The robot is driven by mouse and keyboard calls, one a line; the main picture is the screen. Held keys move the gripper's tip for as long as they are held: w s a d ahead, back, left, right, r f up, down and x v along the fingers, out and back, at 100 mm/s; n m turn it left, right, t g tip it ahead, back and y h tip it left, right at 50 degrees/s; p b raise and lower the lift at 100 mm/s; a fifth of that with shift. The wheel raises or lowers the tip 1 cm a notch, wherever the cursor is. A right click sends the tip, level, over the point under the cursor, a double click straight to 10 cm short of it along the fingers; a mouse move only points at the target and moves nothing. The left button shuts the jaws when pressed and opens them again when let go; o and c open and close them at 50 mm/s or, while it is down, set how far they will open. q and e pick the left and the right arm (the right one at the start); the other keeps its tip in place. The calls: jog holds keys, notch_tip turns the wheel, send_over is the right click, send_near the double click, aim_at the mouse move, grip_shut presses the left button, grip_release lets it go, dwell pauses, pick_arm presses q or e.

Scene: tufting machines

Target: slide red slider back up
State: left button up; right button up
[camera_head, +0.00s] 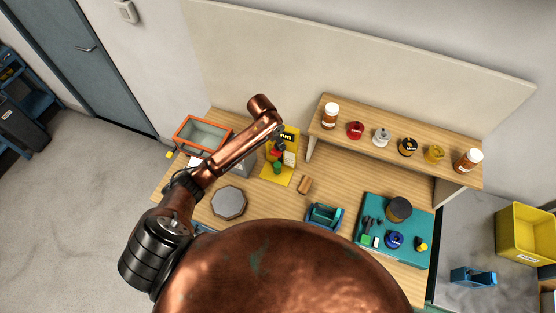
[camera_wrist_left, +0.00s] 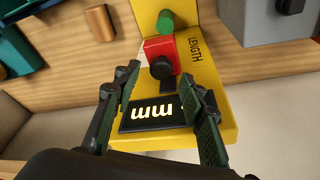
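A yellow length gauge (camera_wrist_left: 215,60) marked LENGTH fills the middle of the left wrist view, with a lit "mm" display (camera_wrist_left: 152,114) near its lower end. Its red slider (camera_wrist_left: 154,46) carries a black knob (camera_wrist_left: 162,68). A green knob (camera_wrist_left: 165,21) sits above it in that view. My left gripper (camera_wrist_left: 158,78) is open and empty, its two dark green fingers spread on either side of the display and pointing toward the black knob. Contact cannot be told. In the head view the yellow gauge (camera_head: 274,177) is partly hidden by my left gripper (camera_head: 280,145). My right gripper is not in view.
A grey block (camera_wrist_left: 270,20) stands right of the gauge in the wrist view. A wooden block (camera_head: 305,185), a teal tray (camera_head: 366,205), an orange-rimmed bin (camera_head: 203,121) and a shelf of jars (camera_head: 440,168) share the table.

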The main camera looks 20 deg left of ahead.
pick_arm(q)
jog(key=shift+w+d+v, duration=0.1)
jog(key=shift+w+v, duration=0.05)
jog(key=shift+v, duration=0.6)
jog(key=shift+w+d+v, duration=0.1)
jog(key=shift+w+v, duration=0.05)
jog(key=shift+v, duration=0.55)
jog(key=shift+w+d+v, duration=0.1)
jog(key=shift+w+v, duration=0.05)
jog(key=shift+v, duration=0.6)
